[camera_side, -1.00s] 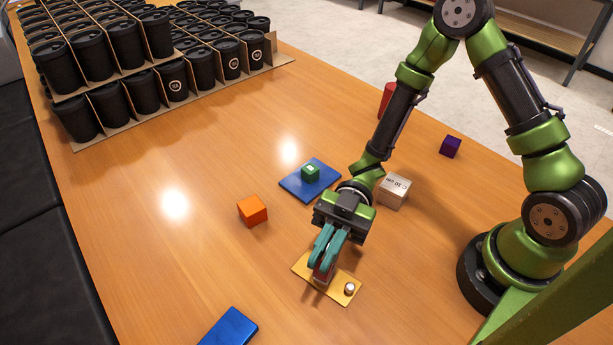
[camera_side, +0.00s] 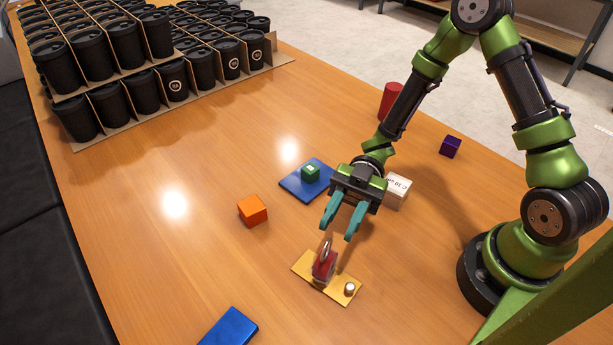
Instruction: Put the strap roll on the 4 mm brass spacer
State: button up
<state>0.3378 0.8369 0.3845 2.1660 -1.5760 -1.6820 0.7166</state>
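The strap roll (camera_side: 323,266), a red piece with a pale metallic ring at its top, stands on the flat yellow brass spacer (camera_side: 341,287). The roll's underside is hidden.
A blue plate (camera_side: 293,185) carries a green cube (camera_side: 310,172). A pale box (camera_side: 396,190) stands close behind my gripper. An orange block (camera_side: 252,210), a blue block (camera_side: 229,327), a purple cube (camera_side: 450,146) and a red cylinder (camera_side: 390,101) stand apart. Black cups (camera_side: 120,105) fill the back left.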

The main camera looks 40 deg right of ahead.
jog(key=w+d+r+m+t+h, duration=0.2)
jog(key=w+m+t+h, duration=0.15)
jog(key=w+t, duration=0.3)
jog(key=w+d+r+m+t+h, duration=0.1)
jog(key=w+m+t+h, duration=0.1)
jog(key=w+m+t, duration=0.35)
jog(key=w+d+r+m+t+h, duration=0.4)
jog(key=w+d+r+t+h, duration=0.2)
jog(key=w+d, duration=0.15)
jog(key=s+d+r+m+h, duration=0.6)
jog(key=s+d+m, duration=0.1)
jog(key=d+m, duration=0.2)
jog(key=s+a+m+g+y, duration=0.1)
jog(key=s+a+m+g, duration=0.1)
jog(key=s, duration=0.5)
jog(key=s+a+m+g+y, duration=0.1)
jog(key=s+m+y, duration=0.1)
jog(key=s, duration=0.4)
jog(key=shift+s+a+r+m+g, duration=0.4)
jog(key=shift+r+m, duration=0.05)
jog(key=shift+m, duration=0.25)
